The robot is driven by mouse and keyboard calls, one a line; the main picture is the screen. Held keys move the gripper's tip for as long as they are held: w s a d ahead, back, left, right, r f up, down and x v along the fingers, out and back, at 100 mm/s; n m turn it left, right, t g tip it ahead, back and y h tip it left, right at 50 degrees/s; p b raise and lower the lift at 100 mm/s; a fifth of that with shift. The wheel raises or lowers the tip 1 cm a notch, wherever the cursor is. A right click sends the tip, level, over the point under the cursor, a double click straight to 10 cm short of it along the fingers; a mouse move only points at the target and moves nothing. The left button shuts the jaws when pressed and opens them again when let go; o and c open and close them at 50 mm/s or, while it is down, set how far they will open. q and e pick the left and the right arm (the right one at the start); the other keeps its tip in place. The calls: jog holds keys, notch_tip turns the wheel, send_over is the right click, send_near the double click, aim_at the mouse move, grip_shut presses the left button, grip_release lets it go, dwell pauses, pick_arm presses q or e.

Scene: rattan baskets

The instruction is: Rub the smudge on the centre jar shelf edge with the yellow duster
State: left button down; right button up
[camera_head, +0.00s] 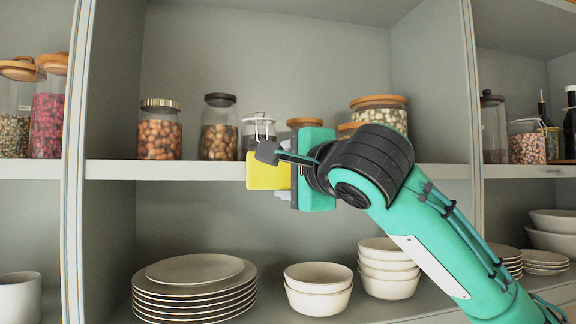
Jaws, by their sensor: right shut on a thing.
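My right gripper (278,168) is shut on the yellow duster (267,172), a flat yellow block. It holds the duster at the front edge of the centre jar shelf (190,170). The duster overlaps the edge in the picture; I cannot tell if it touches. No smudge shows on the visible part of the edge; the duster, gripper and arm hide part of it. My left gripper is not in view.
Glass jars (160,132) with lids stand on the shelf, several close behind my gripper. Below are stacked plates (195,285) and bowls (318,285). Upright dividers (75,160) bound the centre bay. The shelf edge left of the duster is clear.

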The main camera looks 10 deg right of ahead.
jog(key=shift+w, duration=0.15)
dwell(0.5)
jog(key=shift+w, duration=0.8)
jog(key=shift+d, duration=0.1)
jog(key=shift+d+f+b, duration=0.15)
jog(key=shift+d+b, duration=0.35)
jog(key=shift+d, duration=0.2)
jog(key=shift+s+d+b, duration=0.1)
jog(key=shift+d+b, duration=0.25)
jog(key=shift+d, duration=1.4)
jog(key=shift+d+b, duration=0.55)
jog(key=shift+d, duration=1)
jog(key=shift+d, duration=0.1)
